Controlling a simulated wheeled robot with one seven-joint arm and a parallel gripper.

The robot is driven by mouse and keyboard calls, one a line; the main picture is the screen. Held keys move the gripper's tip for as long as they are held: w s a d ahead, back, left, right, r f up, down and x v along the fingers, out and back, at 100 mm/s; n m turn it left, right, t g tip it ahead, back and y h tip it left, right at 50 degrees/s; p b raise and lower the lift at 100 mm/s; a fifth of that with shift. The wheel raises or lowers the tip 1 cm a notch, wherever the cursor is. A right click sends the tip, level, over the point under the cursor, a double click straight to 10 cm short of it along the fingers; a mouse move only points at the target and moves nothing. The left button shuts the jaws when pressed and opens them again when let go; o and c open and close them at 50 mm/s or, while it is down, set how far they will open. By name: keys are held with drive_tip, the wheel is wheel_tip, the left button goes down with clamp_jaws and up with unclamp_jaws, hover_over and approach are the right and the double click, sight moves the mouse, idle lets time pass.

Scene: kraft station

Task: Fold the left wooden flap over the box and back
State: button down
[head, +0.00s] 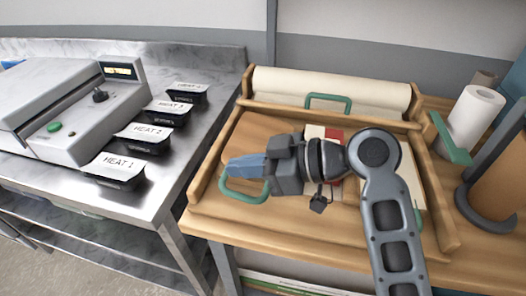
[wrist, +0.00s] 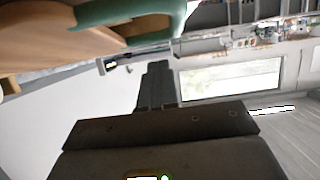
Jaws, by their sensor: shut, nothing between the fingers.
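The left wooden flap (head: 257,124) lies flat at the left of the wooden station, with a green loop handle (head: 246,198) at its left edge. My gripper (head: 232,168) is shut and empty, pointing left at this handle in the head view. In the wrist view, the shut fingers (wrist: 157,68) are below the green handle (wrist: 130,12) and the flap's wooden edge (wrist: 55,32), with a visible gap in the picture. I cannot tell whether they touch elsewhere. The box, red and white (head: 333,133), is in the middle, mostly hidden behind my arm.
A paper roll (head: 335,86) and another green handle (head: 328,97) are at the back. A green handle (head: 451,140) stands at the right, near a white roll (head: 478,112). A steel table (head: 165,185) with black trays and a grey machine (head: 75,110) is at the left.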

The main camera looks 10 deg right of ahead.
sight(226, 179)
drive_tip(key=shift+w+a+f, duration=0.15)
drive_tip(key=shift+a+f, duration=0.25)
drive_tip(key=shift+f, duration=0.4)
drive_tip(key=shift+w+a+f+h+p, duration=0.15)
drive_tip(key=shift+a+h+p, duration=0.1)
drive_tip(key=shift+h+p, duration=0.4)
drive_tip(key=shift+a+f+g+b, duration=0.15)
drive_tip(key=shift+f+b, duration=0.15)
drive_tip(key=shift+f, duration=0.2)
drive_tip(key=shift+a+f+g+b, duration=0.15)
drive_tip(key=shift+f+b, duration=0.1)
drive_tip(key=shift+f, duration=0.2)
drive_tip(key=shift+r, duration=0.2)
